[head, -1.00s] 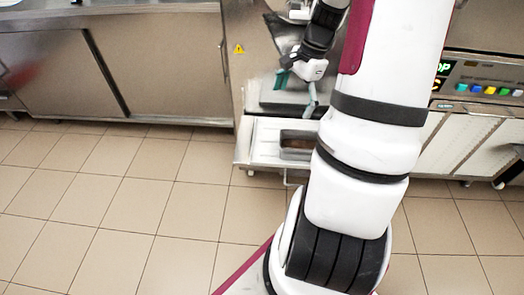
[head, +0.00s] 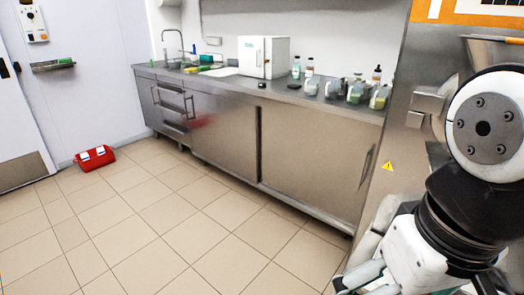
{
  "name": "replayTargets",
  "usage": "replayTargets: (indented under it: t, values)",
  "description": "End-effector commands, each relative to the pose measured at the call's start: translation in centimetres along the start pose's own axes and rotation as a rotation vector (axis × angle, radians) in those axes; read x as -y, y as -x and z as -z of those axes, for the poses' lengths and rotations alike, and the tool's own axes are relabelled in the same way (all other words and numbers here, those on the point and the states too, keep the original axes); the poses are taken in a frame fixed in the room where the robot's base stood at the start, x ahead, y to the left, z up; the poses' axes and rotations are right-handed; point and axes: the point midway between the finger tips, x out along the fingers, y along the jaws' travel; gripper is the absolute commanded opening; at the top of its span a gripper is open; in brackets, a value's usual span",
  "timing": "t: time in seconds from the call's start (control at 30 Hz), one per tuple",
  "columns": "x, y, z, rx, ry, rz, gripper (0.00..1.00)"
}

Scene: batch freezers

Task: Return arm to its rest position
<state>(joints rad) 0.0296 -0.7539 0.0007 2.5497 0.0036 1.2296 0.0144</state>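My arm fills the right side of the head view, folded close to the camera. A round white joint cover with a ring of bolts and a black joint below it show large. What appears to be my gripper (head: 366,274) is at the bottom right, with a white body and pale grey finger parts. The frame edge cuts it off, so its opening and any contents cannot be made out.
A steel counter (head: 222,140) runs along the back wall, with a white box (head: 263,57) and several bottles and jars on top. A steel machine (head: 398,150) stands close behind my arm. A red case (head: 95,158) lies by the left wall. The tiled floor (head: 170,225) is otherwise clear.

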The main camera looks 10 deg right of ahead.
Motion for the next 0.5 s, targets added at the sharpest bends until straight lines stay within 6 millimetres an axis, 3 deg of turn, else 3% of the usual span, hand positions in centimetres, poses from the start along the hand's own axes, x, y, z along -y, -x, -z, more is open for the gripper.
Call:
replayTargets:
  t: [0.5]
  values:
    - [0.13,-0.02,-0.63,-0.005,0.037,0.001,0.98]
